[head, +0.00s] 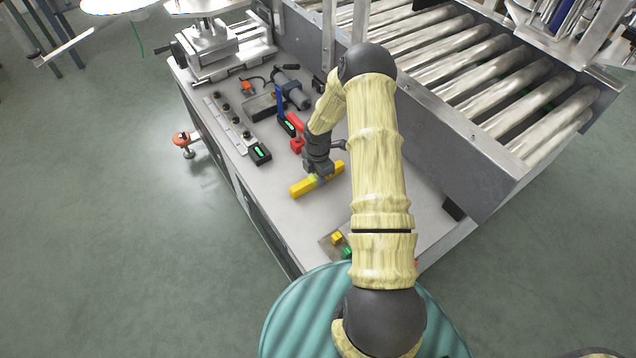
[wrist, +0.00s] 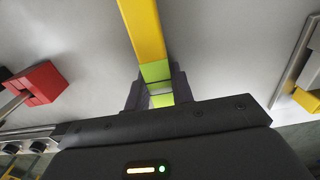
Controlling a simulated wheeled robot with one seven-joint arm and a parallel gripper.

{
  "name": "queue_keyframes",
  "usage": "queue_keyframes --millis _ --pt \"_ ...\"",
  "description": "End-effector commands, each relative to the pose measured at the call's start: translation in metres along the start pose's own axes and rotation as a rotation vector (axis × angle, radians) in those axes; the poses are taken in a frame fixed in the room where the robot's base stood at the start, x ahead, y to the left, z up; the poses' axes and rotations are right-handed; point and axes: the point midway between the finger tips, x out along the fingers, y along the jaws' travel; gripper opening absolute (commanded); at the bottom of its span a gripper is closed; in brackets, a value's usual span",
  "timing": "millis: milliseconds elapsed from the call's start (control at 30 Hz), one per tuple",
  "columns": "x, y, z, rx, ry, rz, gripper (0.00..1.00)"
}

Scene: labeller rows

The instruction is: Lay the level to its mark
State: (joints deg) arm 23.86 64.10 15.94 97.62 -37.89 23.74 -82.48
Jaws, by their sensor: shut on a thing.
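The level is a yellow bar (head: 301,188) with a green middle part, and it lies crosswise under my gripper (head: 318,175) in the head view. My gripper is shut on the green middle of the level. In the wrist view one yellow end of the level (wrist: 142,28) runs up and away from between the fingers of my gripper (wrist: 156,92). The level is over the grey bench top (head: 275,215); whether it touches the top I cannot tell. No mark for the level can be made out.
A red block (head: 297,145) and a blue-handled tool (head: 280,104) are beyond the gripper. A black box with a green display (head: 258,154) stands left. A tray with yellow and green pieces (head: 337,240) is nearer me. The conveyor's side wall (head: 465,150) bounds the right.

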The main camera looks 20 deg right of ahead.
Motion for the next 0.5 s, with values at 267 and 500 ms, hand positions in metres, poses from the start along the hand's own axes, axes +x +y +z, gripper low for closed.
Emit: queue_keyframes --millis 267,500 --pt "-0.0001 0.0002 -0.0001 0.000 0.000 0.000 0.49" --pt "-0.0034 0.0001 0.0001 0.000 0.000 0.000 0.49"
